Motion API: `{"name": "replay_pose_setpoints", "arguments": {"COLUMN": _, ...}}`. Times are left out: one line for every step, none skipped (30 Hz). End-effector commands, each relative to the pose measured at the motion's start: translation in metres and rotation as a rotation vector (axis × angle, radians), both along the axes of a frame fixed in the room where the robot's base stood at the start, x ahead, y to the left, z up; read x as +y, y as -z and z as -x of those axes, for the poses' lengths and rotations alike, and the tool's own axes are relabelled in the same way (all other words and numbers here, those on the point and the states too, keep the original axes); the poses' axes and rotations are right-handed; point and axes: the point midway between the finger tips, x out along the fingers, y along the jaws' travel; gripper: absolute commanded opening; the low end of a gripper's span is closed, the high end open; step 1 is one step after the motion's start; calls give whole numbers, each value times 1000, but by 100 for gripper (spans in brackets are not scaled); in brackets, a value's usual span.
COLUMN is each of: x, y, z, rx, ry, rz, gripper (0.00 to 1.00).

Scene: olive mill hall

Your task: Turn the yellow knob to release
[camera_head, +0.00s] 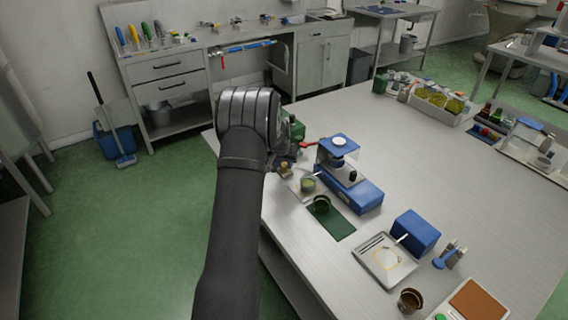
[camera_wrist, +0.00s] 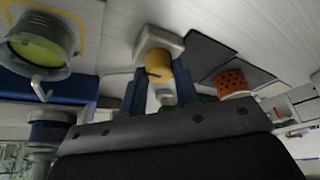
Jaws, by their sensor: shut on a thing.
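The yellow knob (camera_wrist: 157,64) shows in the wrist view as a short cylinder on a pale square base (camera_wrist: 152,39), with a dark mark on its side. My gripper (camera_wrist: 160,74) has one blue-grey finger on each side of the knob and is shut on it. In the head view, my dark arm and wrist reach over the left edge of the bench and hide most of the gripper. A small yellowish part shows beside the wrist there, but I cannot tell if it is the knob.
A glass of green liquid (camera_wrist: 40,48) and an orange perforated cylinder (camera_wrist: 232,82) flank the gripper in the wrist view. In the head view, a blue device (camera_head: 350,188), a green mat (camera_head: 333,226) and a blue box (camera_head: 415,231) stand nearby. The bench's middle is clear.

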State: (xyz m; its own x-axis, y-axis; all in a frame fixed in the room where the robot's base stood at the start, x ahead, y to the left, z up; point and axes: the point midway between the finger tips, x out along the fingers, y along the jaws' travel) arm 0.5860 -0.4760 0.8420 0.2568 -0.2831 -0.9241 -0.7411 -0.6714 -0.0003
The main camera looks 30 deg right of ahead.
Motion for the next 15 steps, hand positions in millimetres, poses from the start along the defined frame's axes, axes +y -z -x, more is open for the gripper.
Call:
{"name": "replay_pose_setpoints", "arguments": {"x": 0, "y": 1, "z": 1, "rx": 1, "ry": -20, "rz": -2, "gripper": 5}}
{"name": "replay_pose_setpoints", "arguments": {"x": 0, "y": 1, "z": 1, "rx": 1, "ry": -30, "rz": -2, "gripper": 5}}
{"name": "replay_pose_setpoints", "arguments": {"x": 0, "y": 1, "z": 1, "rx": 1, "ry": -43, "rz": -2, "gripper": 5}}
{"name": "replay_pose_setpoints", "arguments": {"x": 0, "y": 1, "z": 1, "rx": 2, "ry": -51, "rz": -1, "gripper": 5}}
{"name": "replay_pose_setpoints", "arguments": {"x": 0, "y": 1, "z": 1, "rx": 2, "ry": -56, "rz": -1, "gripper": 5}}
{"name": "replay_pose_setpoints", "arguments": {"x": 0, "y": 1, "z": 1, "rx": 2, "ry": -61, "rz": -1, "gripper": 5}}
{"name": "replay_pose_setpoints", "arguments": {"x": 0, "y": 1, "z": 1, "rx": 2, "ry": -64, "rz": -1, "gripper": 5}}
{"name": "replay_pose_setpoints", "arguments": {"x": 0, "y": 1, "z": 1, "rx": 1, "ry": -66, "rz": -1, "gripper": 5}}
{"name": "replay_pose_setpoints", "arguments": {"x": 0, "y": 1, "z": 1, "rx": 1, "ry": -66, "rz": -1, "gripper": 5}}
{"name": "replay_pose_setpoints", "arguments": {"x": 0, "y": 1, "z": 1, "rx": 1, "ry": -66, "rz": -1, "gripper": 5}}
{"name": "replay_pose_setpoints", "arguments": {"x": 0, "y": 1, "z": 1, "rx": 1, "ry": -66, "rz": -1, "gripper": 5}}
{"name": "replay_pose_setpoints", "arguments": {"x": 0, "y": 1, "z": 1, "rx": 1, "ry": -66, "rz": -1, "gripper": 5}}
{"name": "replay_pose_setpoints", "arguments": {"x": 0, "y": 1, "z": 1, "rx": 1, "ry": -66, "rz": -1, "gripper": 5}}
{"name": "replay_pose_setpoints", "arguments": {"x": 0, "y": 1, "z": 1, "rx": 1, "ry": -66, "rz": -1, "gripper": 5}}
{"name": "replay_pose_setpoints", "arguments": {"x": 0, "y": 1, "z": 1, "rx": 1, "ry": -66, "rz": -1, "gripper": 5}}
